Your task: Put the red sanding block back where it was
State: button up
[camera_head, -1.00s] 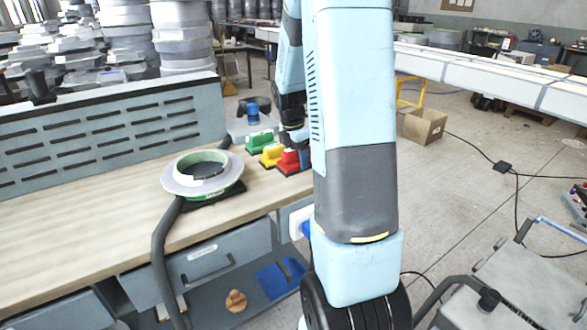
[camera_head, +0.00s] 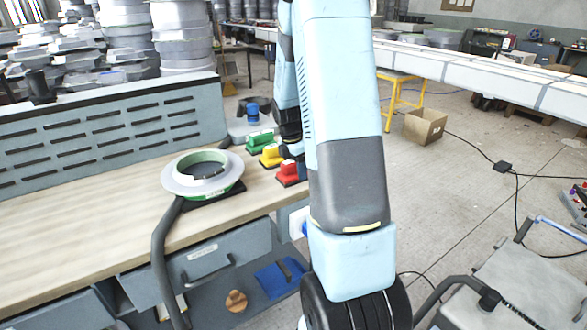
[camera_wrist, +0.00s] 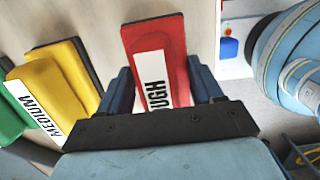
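The red sanding block (camera_head: 288,175), with a dark base, is at the right end of the bench, near its front right corner. In the wrist view the red block (camera_wrist: 160,55) shows a white label, partly hidden, reading "UGH".
A round mould (camera_head: 203,175) lies on the wooden bench (camera_head: 90,215) left of the blocks. The bench edge is close to the red block. A cardboard box (camera_head: 424,126) is on the floor.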

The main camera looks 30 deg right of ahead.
aim_at(292, 161)
jog(key=o, duration=0.4)
jog(key=shift+o, duration=0.2)
jog(key=r, duration=0.4)
jog(key=a+r, duration=0.1)
jog(key=r, duration=0.7)
jog(key=shift+a, duration=0.35)
jog(key=s+a+r+m+t, duration=0.3)
jog(key=s+a+r+m, duration=0.6)
jog(key=s+a+r, duration=0.15)
jog(key=s+a+r+m+t, duration=0.1)
jog(key=s+a+m, duration=0.3)
jog(key=s, duration=0.3)
jog(key=s+a+r+m+t+y, duration=0.1)
jog(key=s+a+m, duration=0.2)
jog(key=s+m, duration=0.2)
jog(key=s, duration=0.3)
jog(key=shift+a+r+t+y, duration=0.3)
jog(key=shift+a, duration=0.1)
jog(key=shift+s, duration=0.1)
